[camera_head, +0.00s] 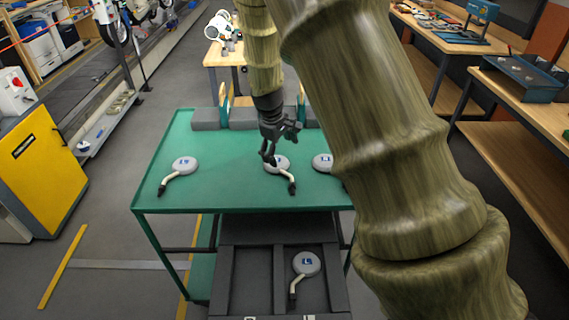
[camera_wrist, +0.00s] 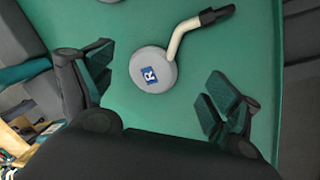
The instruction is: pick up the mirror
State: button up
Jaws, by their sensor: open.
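Several mirrors with round grey heads and bent pale stems with dark ends are in view. One lies at the left (camera_head: 184,165) of the green table (camera_head: 230,190), one in the middle (camera_head: 283,161), and one at the right (camera_head: 322,162), partly hidden by my arm. My gripper (camera_head: 270,150) is open and empty over the middle mirror, covering part of its head. I cannot tell the remaining height.
Another mirror (camera_head: 306,263) lies in a dark compartmented tray (camera_head: 260,232) in front of the table. Grey blocks (camera_head: 205,118) stand along the table's back edge. A yellow cabinet (camera_head: 42,165) is at left, wooden workbenches (camera_head: 525,160) at right. The table between the left and middle mirrors is clear.

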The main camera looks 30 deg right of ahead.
aim_at(284, 166)
jog(key=shift+p+x, duration=0.35)
jog(key=shift+x, duration=1.15)
jog(key=shift+p+x, duration=1.15)
jog(key=shift+x, duration=0.35)
jog(key=shift+p+x, duration=0.35)
jog(key=shift+x, duration=0.85)
jog(key=shift+s, duration=0.1)
jog(key=c, duration=1.3)
jog(key=shift+s+a, duration=0.1)
jog(key=shift+c, duration=1)
